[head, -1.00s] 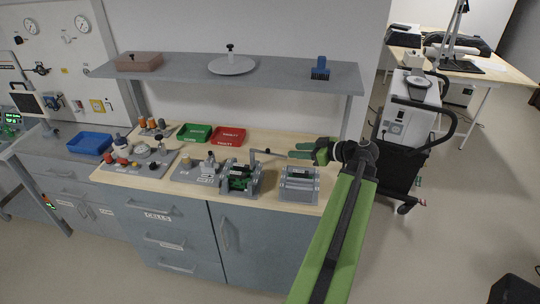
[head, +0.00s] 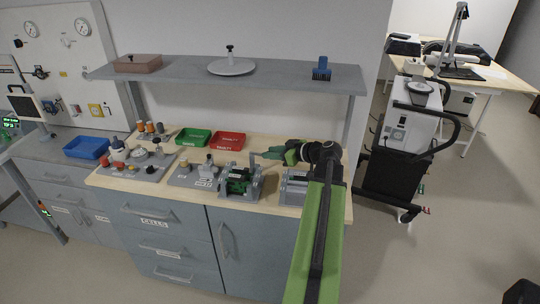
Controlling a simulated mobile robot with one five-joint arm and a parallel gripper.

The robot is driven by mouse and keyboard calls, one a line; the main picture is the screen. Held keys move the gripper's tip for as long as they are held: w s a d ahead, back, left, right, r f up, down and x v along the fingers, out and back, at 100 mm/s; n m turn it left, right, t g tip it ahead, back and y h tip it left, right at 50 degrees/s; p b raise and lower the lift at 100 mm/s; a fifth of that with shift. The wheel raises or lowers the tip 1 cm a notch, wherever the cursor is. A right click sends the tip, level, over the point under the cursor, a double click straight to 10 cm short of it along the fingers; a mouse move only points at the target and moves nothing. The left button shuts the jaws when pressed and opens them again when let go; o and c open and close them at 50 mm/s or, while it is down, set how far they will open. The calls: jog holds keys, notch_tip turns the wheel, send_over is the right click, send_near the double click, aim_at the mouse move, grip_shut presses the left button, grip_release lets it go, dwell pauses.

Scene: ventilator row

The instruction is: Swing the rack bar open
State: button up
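A grey rack (head: 238,182) with green modules in it stands on the wooden worktop. A thin bar (head: 254,153) shows at its upper right, reaching toward my gripper. My gripper (head: 268,154) points left, its fingertips at or just beside the bar's right end. The fingers are small and overlap the bar in the picture, so I cannot tell whether they touch or grip it. My wrist and arm cover part of a second grey unit (head: 291,186) to the right of the rack.
A grey shelf (head: 190,76) runs above the worktop. A red tray (head: 229,141) and a green tray (head: 193,138) lie behind the rack. A grey plate with fittings (head: 190,176) is at its left. A black-and-white cart (head: 396,150) stands at the right, with open floor around.

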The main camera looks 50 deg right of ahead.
grip_shut()
dwell(1.2)
